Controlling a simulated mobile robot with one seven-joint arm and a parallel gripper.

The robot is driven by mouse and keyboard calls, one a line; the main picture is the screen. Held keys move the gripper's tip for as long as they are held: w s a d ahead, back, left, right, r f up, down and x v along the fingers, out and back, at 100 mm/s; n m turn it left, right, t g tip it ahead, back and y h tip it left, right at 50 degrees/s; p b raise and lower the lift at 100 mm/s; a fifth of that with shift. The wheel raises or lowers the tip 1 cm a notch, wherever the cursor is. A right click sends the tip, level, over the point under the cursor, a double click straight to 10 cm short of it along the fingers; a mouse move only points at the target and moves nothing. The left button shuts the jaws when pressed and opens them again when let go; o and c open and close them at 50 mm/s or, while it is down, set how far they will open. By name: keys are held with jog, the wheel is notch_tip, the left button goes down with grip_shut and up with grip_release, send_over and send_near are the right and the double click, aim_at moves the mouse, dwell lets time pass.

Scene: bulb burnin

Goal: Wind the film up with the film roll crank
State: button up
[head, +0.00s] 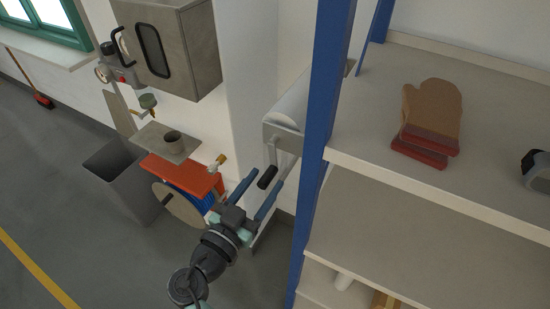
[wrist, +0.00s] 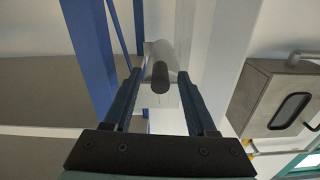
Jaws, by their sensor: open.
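The film roll (head: 290,108) is a pale roll in a grey holder on the wall beside the blue shelf post. Its crank has a grey arm and a black handle (head: 267,177) hanging below the roll. In the wrist view the black handle (wrist: 160,78) is seen nearly end-on, with the pale roll (wrist: 158,50) behind it. My gripper (head: 268,179) is open, its two blue fingers pointing toward the crank. In the wrist view the handle appears between the fingertips (wrist: 159,74), with a gap on each side. How deep it sits between them is hard to tell.
The blue post (head: 325,110) and shelf (head: 390,165) stand close on the right, with a brown mitt (head: 432,112) on top. A hose reel (head: 182,203) under a red cover (head: 180,174) and a grey bin (head: 125,180) stand left. A grey cabinet (head: 190,50) hangs above.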

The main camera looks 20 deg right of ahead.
aim_at(274, 169)
jog(key=shift+p+x, duration=0.75)
jog(key=shift+x, duration=2.05)
jog(key=shift+c, duration=0.4)
grip_shut()
